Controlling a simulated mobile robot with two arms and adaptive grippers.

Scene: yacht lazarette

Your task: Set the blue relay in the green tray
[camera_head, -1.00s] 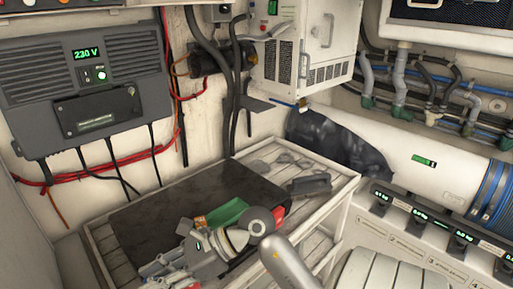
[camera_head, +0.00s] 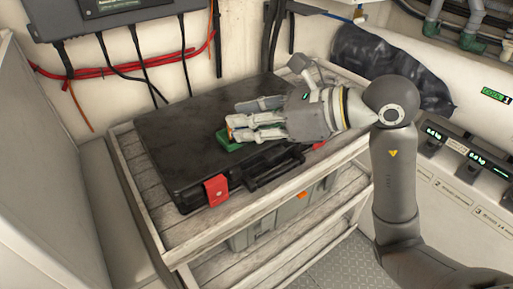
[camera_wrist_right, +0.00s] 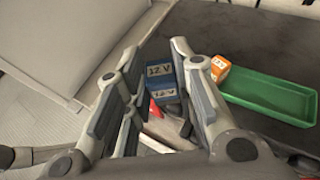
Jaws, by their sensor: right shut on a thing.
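The blue relay (camera_wrist_right: 165,82), marked 12 V, shows between the fingers of my right gripper (camera_wrist_right: 152,68) in the right wrist view. The gripper is shut on it. In the head view my right gripper (camera_head: 237,120) is over the black case and hides the relay. The green tray (camera_wrist_right: 270,95) lies on the case, just right of the fingers in the wrist view. In the head view the tray (camera_head: 227,141) is partly hidden under the fingers. My left gripper is not in view.
The black case (camera_head: 190,130) with red latches (camera_head: 216,190) lies on a slatted wooden shelf (camera_head: 160,226). A grey bin (camera_head: 270,226) stands below.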

